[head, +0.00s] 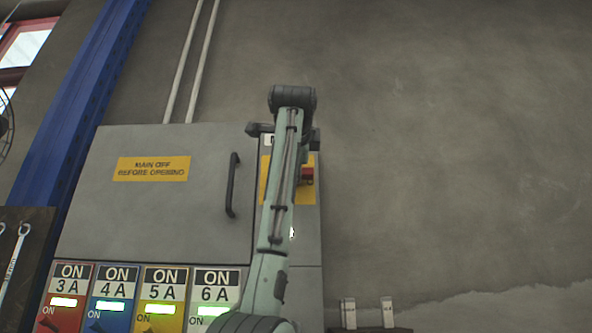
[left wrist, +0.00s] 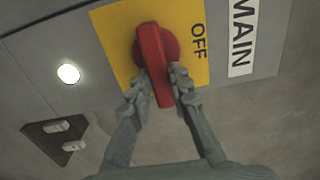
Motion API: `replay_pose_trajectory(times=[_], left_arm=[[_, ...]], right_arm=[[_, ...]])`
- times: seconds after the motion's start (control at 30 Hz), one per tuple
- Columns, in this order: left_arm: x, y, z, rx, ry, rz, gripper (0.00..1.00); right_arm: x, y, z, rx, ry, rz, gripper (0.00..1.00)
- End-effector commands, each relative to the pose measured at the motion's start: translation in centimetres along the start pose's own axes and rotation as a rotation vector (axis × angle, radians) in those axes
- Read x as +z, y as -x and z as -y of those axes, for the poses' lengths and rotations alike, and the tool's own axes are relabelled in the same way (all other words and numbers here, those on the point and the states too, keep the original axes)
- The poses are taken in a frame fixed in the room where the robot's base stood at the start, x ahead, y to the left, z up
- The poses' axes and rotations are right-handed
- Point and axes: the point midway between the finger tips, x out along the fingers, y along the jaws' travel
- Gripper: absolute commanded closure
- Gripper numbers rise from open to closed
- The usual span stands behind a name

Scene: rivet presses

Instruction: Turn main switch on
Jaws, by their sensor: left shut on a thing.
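The main switch is a red rotary knob with a long handle (left wrist: 152,52) on a yellow plate (left wrist: 112,38), in the left wrist view. The word OFF is to the knob's right and a white MAIN label (left wrist: 241,38) lies beyond it. The handle points down in that picture. My left gripper (left wrist: 161,82) is shut on the handle, one finger on each side. In the head view a bit of the red switch (head: 307,174) shows at the right of my left arm, which hides most of the yellow plate and the gripper's fingers. My right gripper is not in view.
A grey cabinet door (head: 150,220) with a black handle (head: 232,185) is left of the switch panel. Below it are several coloured breaker panels with lit green bars. A round white light (left wrist: 68,73) is on the switch panel. Bare wall (head: 450,150) is at right.

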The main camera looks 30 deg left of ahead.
Motion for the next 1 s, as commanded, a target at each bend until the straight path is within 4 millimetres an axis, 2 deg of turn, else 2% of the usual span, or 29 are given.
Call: replay_pose_trajectory(times=[0.07,0.1,0.23,0.5,0.63,0.77,1.0], left_arm=[[-0.1,0.0,-0.1,0.003,-0.003,0.0,1.0],[-0.1,0.0,-0.1,0.003,-0.003,0.0,0.78],[-0.1,0.0,-0.1,0.002,-0.002,0.0,0.62],[0.0,0.0,-0.1,0.001,0.0,0.0,0.6],[0.0,0.7,0.0,0.0,0.0,0.0,0.6],[-0.1,2.8,0.1,-0.003,0.001,-0.001,0.6],[-0.1,8.0,0.1,-0.002,0.0,-0.001,0.6]], right_arm=[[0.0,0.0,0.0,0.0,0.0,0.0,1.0],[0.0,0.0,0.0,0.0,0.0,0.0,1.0],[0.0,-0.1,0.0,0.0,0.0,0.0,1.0],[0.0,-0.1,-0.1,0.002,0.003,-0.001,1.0],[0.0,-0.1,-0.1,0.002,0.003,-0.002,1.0],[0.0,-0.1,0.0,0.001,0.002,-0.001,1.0],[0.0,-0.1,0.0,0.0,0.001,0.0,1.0]])
